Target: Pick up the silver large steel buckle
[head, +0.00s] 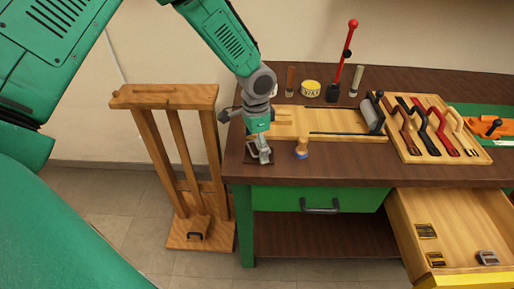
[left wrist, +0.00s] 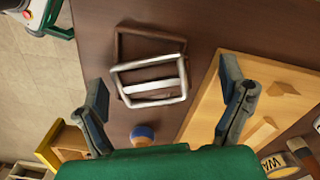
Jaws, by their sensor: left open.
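The silver steel buckle (left wrist: 151,101) is a rectangular frame with a middle bar, lying on the dark brown bench top. A brown, bronze-looking frame (left wrist: 118,42) lies against its far side and seems to overlap it. My left gripper (left wrist: 165,84) is open, with one finger on each side of the silver buckle and a gap to both. In the head view my left gripper (head: 261,155) points down at the bench's front left corner and hides most of the buckle there. My right gripper is not in view.
A rack of coloured-handled tools (head: 430,130) is further right. An open drawer (head: 450,215) juts out at the front right. A wooden stand (head: 165,97) is left of the bench.

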